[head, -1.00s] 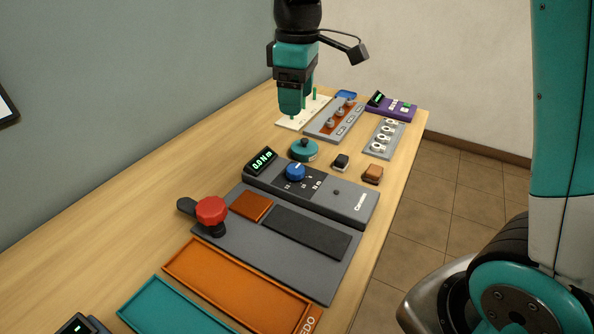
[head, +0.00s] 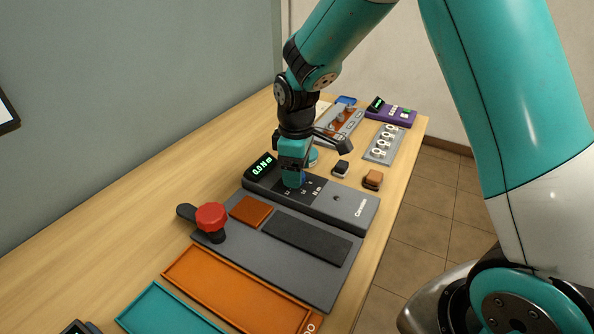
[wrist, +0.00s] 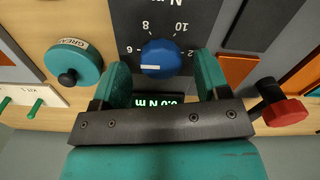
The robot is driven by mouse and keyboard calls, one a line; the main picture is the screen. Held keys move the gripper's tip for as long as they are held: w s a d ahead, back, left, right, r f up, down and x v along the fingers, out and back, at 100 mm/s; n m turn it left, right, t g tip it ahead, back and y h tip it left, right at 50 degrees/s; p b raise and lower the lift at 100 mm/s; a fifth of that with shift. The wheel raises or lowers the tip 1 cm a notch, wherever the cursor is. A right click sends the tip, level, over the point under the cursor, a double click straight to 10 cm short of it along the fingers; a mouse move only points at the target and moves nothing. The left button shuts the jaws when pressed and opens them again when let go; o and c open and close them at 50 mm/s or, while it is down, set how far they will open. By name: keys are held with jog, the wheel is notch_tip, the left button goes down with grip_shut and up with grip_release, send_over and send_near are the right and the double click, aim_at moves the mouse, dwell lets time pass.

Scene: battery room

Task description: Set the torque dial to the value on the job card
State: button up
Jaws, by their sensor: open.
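The blue torque dial (wrist: 160,58) sits on the grey torque tester (head: 352,208). In the wrist view its white mark points left, near the 6; 8 and 10 are printed above it. The tester's display (head: 262,167) reads 0.0 N m. My gripper (head: 292,184) is open over the dial and hides most of it in the head view. In the wrist view the two teal fingers of my gripper (wrist: 163,72) stand on either side of the dial, with visible gaps. I cannot make out a job card in either view.
A red knob (head: 211,217) stands on the grey plate in front of the tester. Orange (head: 180,277) and teal (head: 142,312) trays lie nearer. A teal grease tin (wrist: 73,67) is close behind the tester. Black (head: 341,168) and brown (head: 373,179) blocks stand behind it.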

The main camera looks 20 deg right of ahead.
jog(key=shift+f, duration=0.65)
jog(key=c, duration=0.9)
jog(key=shift+c, duration=0.2)
jog(key=shift+m, duration=0.3)
jog(key=m+p, duration=0.2)
jog(key=m, duration=0.3)
jog(key=shift+r, duration=0.15)
jog(key=m+p, duration=0.1)
jog(key=m, duration=0.5)
jog(key=shift+a, duration=0.1)
jog(key=shift+m, duration=0.3)
